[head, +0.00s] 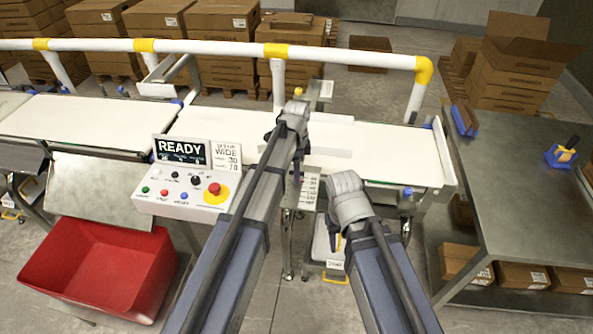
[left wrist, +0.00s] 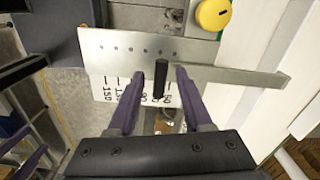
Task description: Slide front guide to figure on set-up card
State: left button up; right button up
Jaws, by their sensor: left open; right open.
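The front guide shows in the head view as a pale rail (head: 328,149) along the near side of the belt, partly hidden by my left arm. In the left wrist view a metal bar (left wrist: 130,52) carries an upright black peg (left wrist: 161,75). My left gripper (left wrist: 158,76) is open, one finger on each side of the peg; contact cannot be told. A printed scale (left wrist: 110,88) lies below the bar and also shows in the head view (head: 310,187). The set-up card (head: 227,157) reads "WIDE", with 30 and apparently 74. My right gripper (head: 336,242) is open and empty, low before the belt.
A control box (head: 185,180) reading "READY" stands left of my left arm. A yellow knob (left wrist: 213,14) sits beyond the bar. A red bin (head: 100,265) is at lower left, a grey table (head: 520,185) at right. A white-and-yellow rail (head: 215,47) runs behind the belt (head: 400,155).

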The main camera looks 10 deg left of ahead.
pick_arm(q)
notch_tip(320, 180, up, 7)
jog(key=p, duration=0.6)
jog(key=shift+s, duration=0.15)
jog(key=s+d+f+n+b, duration=0.1)
jog(key=s+n, duration=0.5)
jog(key=s, duration=0.6)
jog(key=s+d+f+n+y+b, duration=0.1)
jog(key=s+d+f+n+b, duration=0.1)
jog(key=s+n, duration=0.4)
jog(key=s+f+b, duration=0.1)
jog(key=s, duration=0.4)
jog(key=shift+s+d+f, duration=0.15)
jog(key=shift+s, duration=0.25)
jog(key=shift+o, duration=0.2)
dwell(0.9)
